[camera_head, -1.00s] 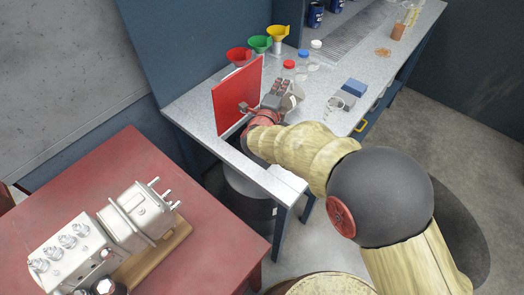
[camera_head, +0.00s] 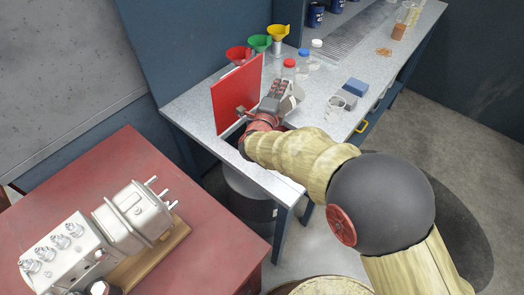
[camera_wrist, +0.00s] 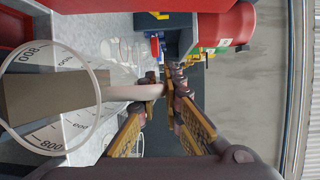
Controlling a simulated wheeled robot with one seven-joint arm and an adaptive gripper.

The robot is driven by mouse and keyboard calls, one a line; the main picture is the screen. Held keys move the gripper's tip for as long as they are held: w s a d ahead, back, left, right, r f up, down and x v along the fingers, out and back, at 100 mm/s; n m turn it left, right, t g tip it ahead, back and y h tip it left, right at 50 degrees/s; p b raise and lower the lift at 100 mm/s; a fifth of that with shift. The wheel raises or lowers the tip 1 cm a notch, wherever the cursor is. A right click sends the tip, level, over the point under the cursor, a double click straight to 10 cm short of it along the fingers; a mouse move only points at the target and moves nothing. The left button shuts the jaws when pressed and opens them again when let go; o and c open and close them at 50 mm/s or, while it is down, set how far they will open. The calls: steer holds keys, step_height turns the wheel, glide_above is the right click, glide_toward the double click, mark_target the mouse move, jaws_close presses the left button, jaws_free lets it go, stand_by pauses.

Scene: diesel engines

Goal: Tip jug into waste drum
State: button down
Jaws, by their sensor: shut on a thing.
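The jug (camera_head: 292,103) shows in the head view as a small pale shape beside my gripper (camera_head: 281,89), above the grey bench and partly hidden. In the wrist view the clear jug (camera_wrist: 100,74) fills the left side, with a round rim and dark markings such as 800. My gripper, also in the wrist view (camera_wrist: 160,88), is shut on the jug's pale handle (camera_wrist: 128,93). I cannot tell its contents. A grey drum (camera_head: 250,208) stands on the floor under the bench's near end, partly hidden. A cream-topped drum (camera_head: 320,287) shows at the bottom edge. No label tells which is for waste.
A red upright panel (camera_head: 236,95) stands close left of my gripper. Red, green and yellow funnels (camera_head: 260,43), capped bottles (camera_head: 303,57), a glass beaker (camera_head: 334,107) and a blue block (camera_head: 355,87) are on the bench. A red table (camera_head: 200,225) bears a metal engine part (camera_head: 135,212).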

steer(key=shift+s+a+f+t+b, duration=0.2)
steer(key=shift+s+f+t+b, duration=0.15)
steer(key=shift+b, duration=0.55)
steer(key=shift+s+a, duration=0.1)
stand_by(0.3)
